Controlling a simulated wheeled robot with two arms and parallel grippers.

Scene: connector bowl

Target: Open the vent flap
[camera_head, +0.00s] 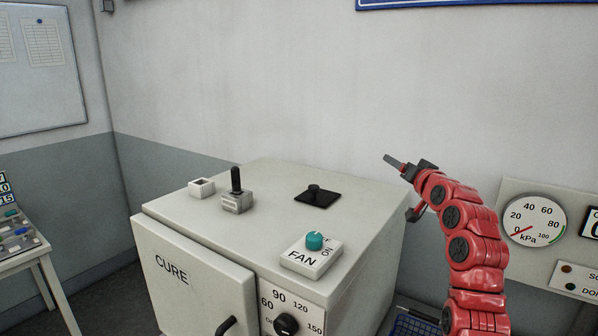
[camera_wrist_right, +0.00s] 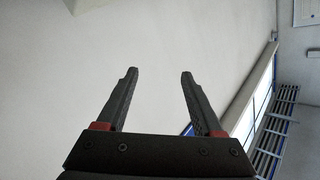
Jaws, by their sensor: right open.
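The black square flap (camera_head: 318,198) with a small round knob lies flat on the top of the white CURE cabinet (camera_head: 265,180), towards its back right; it looks closed. My right gripper (camera_head: 399,187) is open and empty, to the right of the flap and apart from it, above the cabinet's right edge. The flap does not show there. My left gripper is not in view.
On the cabinet top stand a FAN switch box with a teal knob (camera_head: 314,241), a black lever on a grey base (camera_head: 236,202) and a small white open box (camera_head: 201,187). A kPa gauge (camera_head: 533,221) is at the right. The top around the flap is clear.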

